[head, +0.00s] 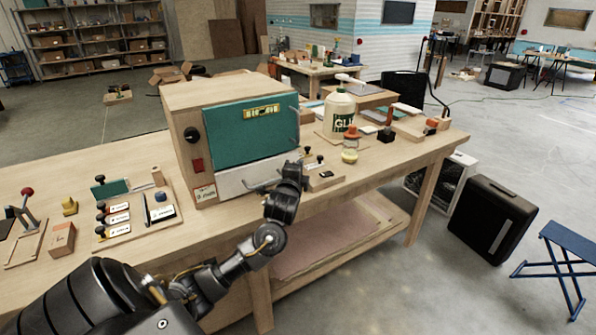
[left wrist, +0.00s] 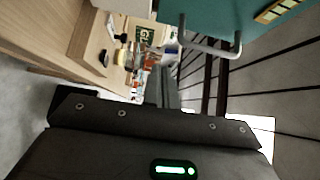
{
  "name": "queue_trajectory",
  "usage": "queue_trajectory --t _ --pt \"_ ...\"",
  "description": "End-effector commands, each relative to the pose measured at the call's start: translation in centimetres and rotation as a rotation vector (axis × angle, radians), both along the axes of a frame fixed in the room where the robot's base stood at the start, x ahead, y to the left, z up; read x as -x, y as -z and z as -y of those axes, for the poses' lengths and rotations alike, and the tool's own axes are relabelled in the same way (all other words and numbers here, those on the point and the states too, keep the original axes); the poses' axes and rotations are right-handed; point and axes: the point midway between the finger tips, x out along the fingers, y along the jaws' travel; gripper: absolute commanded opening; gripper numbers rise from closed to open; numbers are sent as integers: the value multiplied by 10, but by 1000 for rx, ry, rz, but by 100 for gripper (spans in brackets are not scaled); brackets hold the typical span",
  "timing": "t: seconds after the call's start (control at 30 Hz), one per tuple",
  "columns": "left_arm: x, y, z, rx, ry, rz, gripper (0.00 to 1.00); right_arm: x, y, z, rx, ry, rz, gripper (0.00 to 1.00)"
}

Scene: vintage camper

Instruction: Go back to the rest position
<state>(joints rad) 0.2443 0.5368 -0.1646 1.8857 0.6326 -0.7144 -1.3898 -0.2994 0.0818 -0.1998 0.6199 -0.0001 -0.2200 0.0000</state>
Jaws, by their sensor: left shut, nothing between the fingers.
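My left arm reaches in from the lower left of the head view. Its gripper (head: 293,168) is in front of the lower right of a wooden cabinet (head: 180,98) on the workbench. In the left wrist view the dark fingers (left wrist: 161,88) are together, with nothing between them. The cabinet's teal door (head: 250,135) looks shut in the head view. The door also shows at the top right of the left wrist view (left wrist: 228,14), with its metal bar handle (left wrist: 212,50) apart from the fingers. My right gripper is in neither view.
The workbench (head: 60,165) holds small tool boards at left. A glue bottle (head: 340,112) and a small yellow-and-red jar (head: 350,145) stand right of the cabinet. A black case (head: 492,220) and a blue folding stool (head: 568,255) are on the floor at right.

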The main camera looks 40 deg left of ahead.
Motion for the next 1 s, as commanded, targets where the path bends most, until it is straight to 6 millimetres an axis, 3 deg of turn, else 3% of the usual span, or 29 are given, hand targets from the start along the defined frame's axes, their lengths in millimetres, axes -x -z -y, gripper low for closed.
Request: queue_trajectory --t 0.43,0.53,0.67,0.77,0.9,1.0 --pt "5 0 1 3 -2 -1 0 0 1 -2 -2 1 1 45" --pt "8 10 8 31 11 -14 0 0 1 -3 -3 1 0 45" --pt "24 54 38 181 58 -75 0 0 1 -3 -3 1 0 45" --pt "53 107 77 385 93 -163 0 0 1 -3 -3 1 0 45" --pt "119 177 139 710 75 -318 0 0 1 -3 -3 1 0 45" --pt "172 212 175 906 12 -419 0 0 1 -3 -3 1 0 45"
